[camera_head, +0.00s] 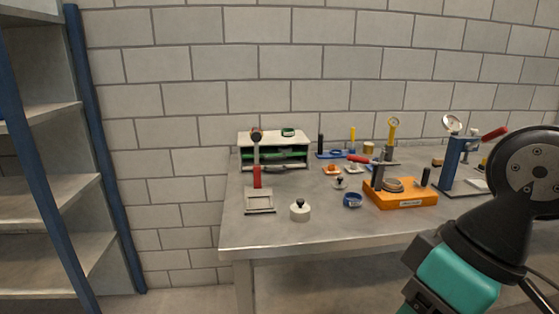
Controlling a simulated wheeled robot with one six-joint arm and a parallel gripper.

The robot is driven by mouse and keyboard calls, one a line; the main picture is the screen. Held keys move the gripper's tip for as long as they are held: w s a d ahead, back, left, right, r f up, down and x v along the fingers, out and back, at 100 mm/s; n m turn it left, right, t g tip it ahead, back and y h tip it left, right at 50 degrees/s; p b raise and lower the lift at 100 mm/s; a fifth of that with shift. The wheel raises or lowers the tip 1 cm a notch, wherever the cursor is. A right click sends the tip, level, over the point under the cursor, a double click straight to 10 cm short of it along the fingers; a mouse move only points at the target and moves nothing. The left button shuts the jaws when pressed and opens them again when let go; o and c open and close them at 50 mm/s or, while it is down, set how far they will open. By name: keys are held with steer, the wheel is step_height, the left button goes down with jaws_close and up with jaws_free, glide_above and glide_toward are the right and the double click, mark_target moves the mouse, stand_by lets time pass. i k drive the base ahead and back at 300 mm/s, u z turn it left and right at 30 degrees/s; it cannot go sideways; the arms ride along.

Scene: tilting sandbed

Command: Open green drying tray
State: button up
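A small cream cabinet (300,137) stands at the back left of the grey workbench, against the block wall. Its front shows dark green parts (290,155) low inside the frame, which look like the green drying tray. A grey bar, perhaps a handle, crosses in front of them. Whether the tray is shut or partly out is too small to tell. A tool with a red handle (257,178) and a dark round head stands in front of the cabinet's left side and hides part of it. My arm shows at the lower right, but my gripper is not in view.
A green ring (288,132) lies on the cabinet. A square frame (260,200), a white pot (300,211), a blue ring (352,200) and an orange block (400,194) stand on the bench (330,229). A blue press (452,162) stands right. Shelves (50,190) stand left.

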mark_target(273, 150)
steer(key=z, duration=0.05)
steer(key=k, duration=0.45)
steer(key=u, duration=1)
steer(key=i, duration=1.6)
steer(key=z, duration=0.7)
steer(key=i, duration=0.55)
steer(key=z, duration=0.45)
